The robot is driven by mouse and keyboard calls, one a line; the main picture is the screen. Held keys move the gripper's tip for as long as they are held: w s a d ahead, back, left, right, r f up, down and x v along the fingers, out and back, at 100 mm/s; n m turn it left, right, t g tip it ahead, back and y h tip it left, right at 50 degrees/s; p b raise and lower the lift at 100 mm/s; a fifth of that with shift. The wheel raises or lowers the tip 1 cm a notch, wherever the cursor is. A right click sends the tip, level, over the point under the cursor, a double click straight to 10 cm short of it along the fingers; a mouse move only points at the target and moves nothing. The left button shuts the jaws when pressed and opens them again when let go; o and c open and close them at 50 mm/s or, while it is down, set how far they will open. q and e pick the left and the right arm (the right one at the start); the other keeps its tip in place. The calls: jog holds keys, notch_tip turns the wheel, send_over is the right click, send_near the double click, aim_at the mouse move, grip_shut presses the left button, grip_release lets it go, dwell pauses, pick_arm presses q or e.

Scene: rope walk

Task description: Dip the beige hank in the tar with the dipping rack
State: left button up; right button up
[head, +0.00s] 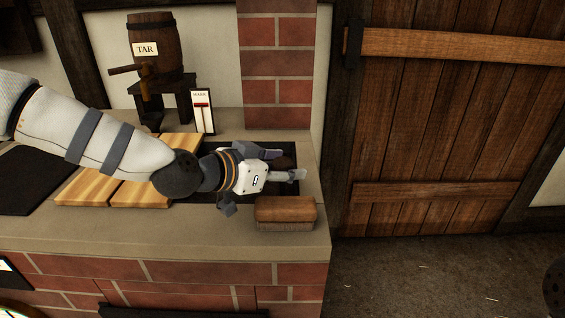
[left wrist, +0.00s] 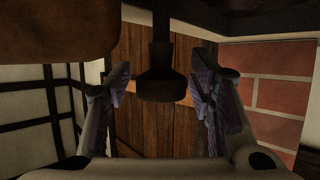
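My left gripper (head: 285,164) is over the dark opening in the brick counter. In the left wrist view its two fingers (left wrist: 165,85) stand apart. A dark knobbed handle (left wrist: 160,84) on a thin stem shows between them, with a gap on each side. It may belong to the dipping rack; I cannot tell for sure. In the head view a dark brown part (head: 284,162) shows between the fingers. The tar vat (head: 292,190) is mostly hidden under my gripper and arm. I do not see the beige hank.
A brown brush-like block (head: 285,211) lies at the counter's front right, close to my gripper. Wooden boards (head: 90,187) lie left of the opening under my arm. A barrel marked TAR (head: 155,65) and a small gauge (head: 202,111) stand behind. A plank door (head: 440,150) is at right.

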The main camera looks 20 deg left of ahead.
pick_arm(q)
jog(key=shift+r, duration=0.25)
jog(key=v, duration=0.7)
jog(key=shift+s+a, duration=0.15)
dwell(5.4)
